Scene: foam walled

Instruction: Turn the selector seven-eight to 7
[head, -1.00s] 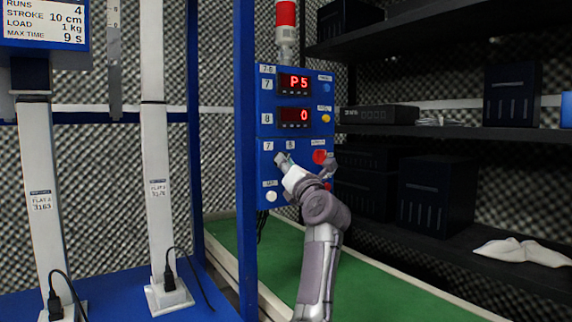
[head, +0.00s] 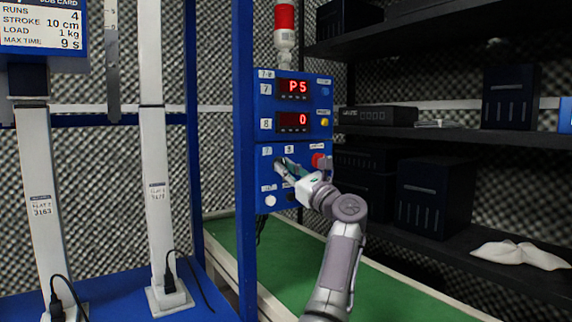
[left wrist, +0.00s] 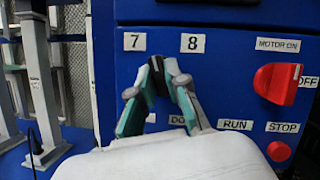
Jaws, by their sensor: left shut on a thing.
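The blue control box (head: 262,140) carries the selector seven-eight, a small black knob (left wrist: 150,88) under the labels 7 (left wrist: 134,41) and 8 (left wrist: 193,43). My left gripper (head: 281,164) is at the knob in the head view. In the left wrist view my left gripper (left wrist: 158,75) has its two fingers closed around the knob. The fingers cover much of it; its visible black part stands between the two labels, nearer 7, and its exact setting is hard to tell. My right gripper is not in view.
The red MOTOR ON switch (left wrist: 277,82) is right of the selector, with the red STOP button (left wrist: 279,151) below it. Displays read P5 (head: 294,88) and 0 (head: 293,120). A blue post (head: 244,180) stands close left, dark shelves (head: 450,134) at right.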

